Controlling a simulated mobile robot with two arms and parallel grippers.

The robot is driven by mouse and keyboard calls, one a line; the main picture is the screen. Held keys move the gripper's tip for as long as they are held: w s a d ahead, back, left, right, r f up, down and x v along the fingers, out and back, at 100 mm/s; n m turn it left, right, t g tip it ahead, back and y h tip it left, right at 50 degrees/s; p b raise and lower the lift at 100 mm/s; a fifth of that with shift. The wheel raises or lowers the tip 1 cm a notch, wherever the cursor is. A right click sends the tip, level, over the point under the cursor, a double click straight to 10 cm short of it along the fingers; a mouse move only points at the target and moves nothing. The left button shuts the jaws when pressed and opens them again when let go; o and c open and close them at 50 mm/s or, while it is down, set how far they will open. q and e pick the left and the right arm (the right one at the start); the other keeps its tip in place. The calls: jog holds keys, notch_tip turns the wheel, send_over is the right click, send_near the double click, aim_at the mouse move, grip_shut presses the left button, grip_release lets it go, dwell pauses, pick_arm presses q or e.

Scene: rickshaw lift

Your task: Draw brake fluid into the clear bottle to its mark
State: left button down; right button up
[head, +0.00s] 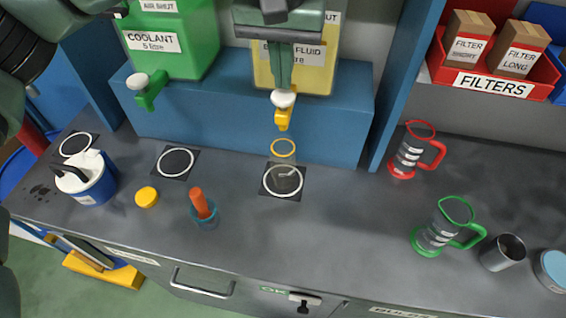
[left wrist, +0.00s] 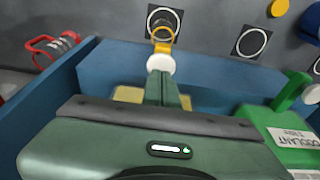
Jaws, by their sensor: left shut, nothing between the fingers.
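My left gripper (head: 281,86) is shut and empty, its fingers pointing down at the white knob (head: 284,98) of the yellow tap (head: 283,119). The tips are at or just above the knob; contact is unclear. The tap belongs to the yellow brake fluid tank (head: 318,75), partly hidden by my gripper. The clear bottle (head: 283,165), with a yellow rim, stands upright on a ringed pad under the tap. Its fluid level and mark cannot be made out. In the left wrist view, my fingers (left wrist: 167,82) meet the white knob (left wrist: 160,63), with the bottle rim (left wrist: 163,32) beyond.
A green coolant tank (head: 170,65) stands to the left. A yellow cap (head: 147,197), a cup with an orange-handled tool (head: 205,212) and a blue-white container (head: 90,185) are on the counter. Red (head: 408,155) and green (head: 440,232) jugs stand right. The front middle is clear.

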pick_arm(q)
jog(key=shift+f, duration=0.3)
jog(key=shift+f+b, duration=1)
jog(key=shift+f, duration=0.15)
dwell(6.5)
